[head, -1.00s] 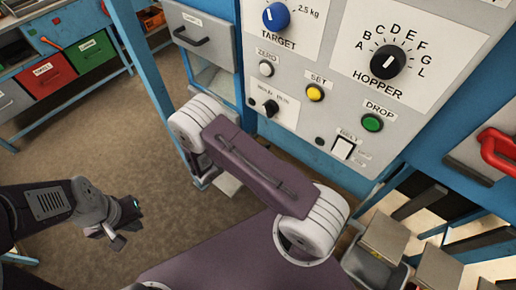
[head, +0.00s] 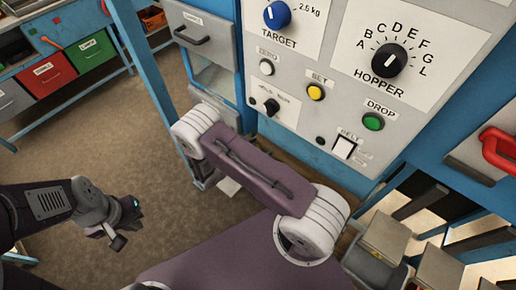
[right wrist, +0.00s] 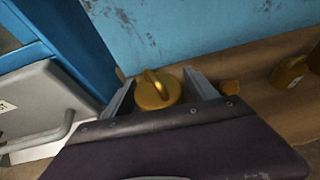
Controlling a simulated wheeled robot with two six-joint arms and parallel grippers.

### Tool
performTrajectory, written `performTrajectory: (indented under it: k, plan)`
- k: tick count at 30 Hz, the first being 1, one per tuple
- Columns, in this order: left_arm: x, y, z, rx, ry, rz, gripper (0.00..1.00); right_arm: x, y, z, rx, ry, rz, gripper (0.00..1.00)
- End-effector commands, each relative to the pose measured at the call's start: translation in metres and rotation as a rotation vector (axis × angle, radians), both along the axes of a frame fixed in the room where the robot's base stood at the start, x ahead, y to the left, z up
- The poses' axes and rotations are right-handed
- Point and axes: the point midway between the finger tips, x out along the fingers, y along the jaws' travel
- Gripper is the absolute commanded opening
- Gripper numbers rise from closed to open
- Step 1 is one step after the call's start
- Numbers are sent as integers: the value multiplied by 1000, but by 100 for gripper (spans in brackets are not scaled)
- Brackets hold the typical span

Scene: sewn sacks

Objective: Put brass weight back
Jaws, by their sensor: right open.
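A round brass weight (right wrist: 155,92) with a loop handle on top stands between the two fingers of my right gripper (right wrist: 160,95) in the right wrist view. The fingers are apart, one on each side of the weight; I cannot tell whether either touches it. In the head view my right gripper is hidden behind my purple arm. More brass weights (right wrist: 290,72) sit on the brown ledge (right wrist: 262,62) to the right, one partly hidden behind the right finger. My left gripper (head: 127,224) is open and empty over the floor at the left in the head view.
A blue wall (right wrist: 200,30) rises directly behind the ledge. A grey drawer front with a handle (right wrist: 45,108) is close on the left. The control panel (head: 300,100) with knobs and buttons stands behind my right arm. Open floor (head: 110,140) lies to the left.

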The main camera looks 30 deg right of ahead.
Motion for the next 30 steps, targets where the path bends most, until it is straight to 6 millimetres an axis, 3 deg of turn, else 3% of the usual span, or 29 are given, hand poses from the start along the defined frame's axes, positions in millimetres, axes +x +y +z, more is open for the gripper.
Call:
performTrajectory:
  k: [4, 12, 18, 23, 26, 30]
  plan:
    - [0, 0, 0, 0, 0, 0, 0, -1, 9, 6, 0, -1, 4, 67]
    - [0, 0, -12, 0, 0, 0, 0, -20, 71, 31, 2, -4, 6, 67]
    - [0, 0, -16, 0, 0, 0, 0, -30, 100, 45, 2, -2, 2, 67]
    - [0, 0, -16, 0, 0, 0, 0, -33, 107, 49, 0, 0, 0, 67]
    - [0, 0, -16, 0, 0, 0, 0, -37, 100, 51, 35, -5, -47, 67]
    - [0, 0, -16, 0, 0, 0, 0, -81, 71, 62, 312, -76, -414, 67]
